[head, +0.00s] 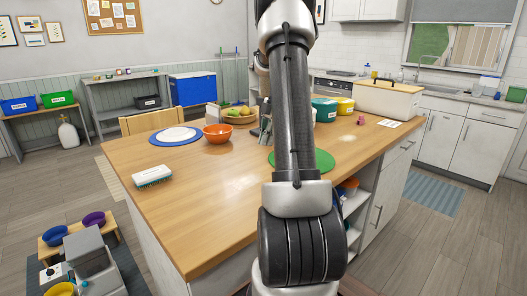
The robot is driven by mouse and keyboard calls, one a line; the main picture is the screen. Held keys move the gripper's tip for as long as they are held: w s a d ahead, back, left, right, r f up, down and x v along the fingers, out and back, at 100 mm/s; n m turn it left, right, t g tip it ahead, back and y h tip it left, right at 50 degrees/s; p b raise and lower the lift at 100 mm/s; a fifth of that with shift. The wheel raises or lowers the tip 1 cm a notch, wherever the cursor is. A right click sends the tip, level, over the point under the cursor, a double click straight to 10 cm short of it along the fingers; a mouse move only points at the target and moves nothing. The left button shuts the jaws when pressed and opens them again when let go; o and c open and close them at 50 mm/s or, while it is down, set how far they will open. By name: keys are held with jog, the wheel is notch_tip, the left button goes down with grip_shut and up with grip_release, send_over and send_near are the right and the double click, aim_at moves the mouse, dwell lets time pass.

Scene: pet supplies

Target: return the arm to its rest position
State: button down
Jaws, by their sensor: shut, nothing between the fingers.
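My arm rises through the middle of the head view and folds over at the top. My gripper (264,138) hangs pointing down just left of the arm link, over the wooden island top (205,195). It is small, partly hidden behind my arm, and looks shut with nothing held. I cannot tell its exact height above the wood.
An orange bowl (217,133), a white plate on a blue mat (158,138) and a fruit basket (238,115) stand near the gripper.

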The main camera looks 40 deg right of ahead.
jog(key=shift+d+r, duration=0.2)
jog(key=shift+r, duration=0.2)
jog(key=s+a+r+m+t+h, duration=0.2)
jog(key=s+a+r+m, duration=0.2)
jog(key=s+a+m, duration=0.4)
jog(key=s+a+r+m+t+h, duration=0.1)
jog(key=s+a+r+m+t, duration=0.1)
jog(key=s+a+r+m, duration=0.3)
jog(key=shift+s+a+m+h, duration=0.4)
jog(key=shift+s+a+m, duration=1.4)
jog(key=shift+s+a, duration=3.15)
